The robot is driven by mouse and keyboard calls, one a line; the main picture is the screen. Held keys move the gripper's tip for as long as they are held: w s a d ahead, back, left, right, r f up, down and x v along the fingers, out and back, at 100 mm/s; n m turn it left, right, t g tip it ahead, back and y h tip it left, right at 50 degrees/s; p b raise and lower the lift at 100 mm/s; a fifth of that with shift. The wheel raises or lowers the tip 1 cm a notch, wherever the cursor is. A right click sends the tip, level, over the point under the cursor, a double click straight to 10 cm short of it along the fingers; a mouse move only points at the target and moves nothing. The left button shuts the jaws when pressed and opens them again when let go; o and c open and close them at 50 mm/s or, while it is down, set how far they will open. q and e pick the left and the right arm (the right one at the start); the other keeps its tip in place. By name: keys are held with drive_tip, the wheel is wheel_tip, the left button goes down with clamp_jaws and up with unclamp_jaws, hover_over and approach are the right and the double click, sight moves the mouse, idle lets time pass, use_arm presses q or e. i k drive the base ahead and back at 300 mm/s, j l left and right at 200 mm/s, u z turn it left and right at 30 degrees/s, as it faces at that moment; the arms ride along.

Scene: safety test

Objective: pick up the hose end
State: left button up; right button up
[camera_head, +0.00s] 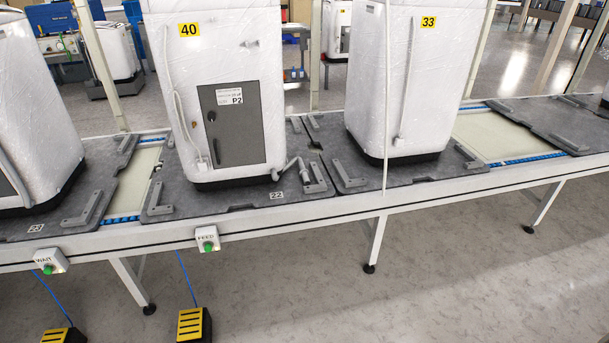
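A white wrapped machine labelled 40 (222,60) stands on a dark pallet. A thin pale hose (180,115) runs down its left front, and its lower end (202,163) rests low against the front. A short grey bent piece (290,168) sits at the machine's lower right corner; I cannot tell if it is a hose end. The machine labelled 33 (432,90) has a pale hose (409,80) down its front, ending near its lower middle (399,141). Another thin pale line (386,120) hangs past the conveyor edge. Neither of my grippers is in view.
The machines stand on dark pallets (235,197) along a conveyor (340,210) with legs. Two button boxes, WAIT (50,261) and FEED (207,239), sit on its front edge. Yellow-black pedals (194,325) stand on the floor. The floor at front right is clear.

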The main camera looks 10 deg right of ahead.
sight(303, 173)
drive_tip(key=i+l+u, duration=0.5)
drive_tip(key=l, duration=0.25)
drive_tip(key=i+l+u, duration=0.25)
drive_tip(key=l, duration=0.2)
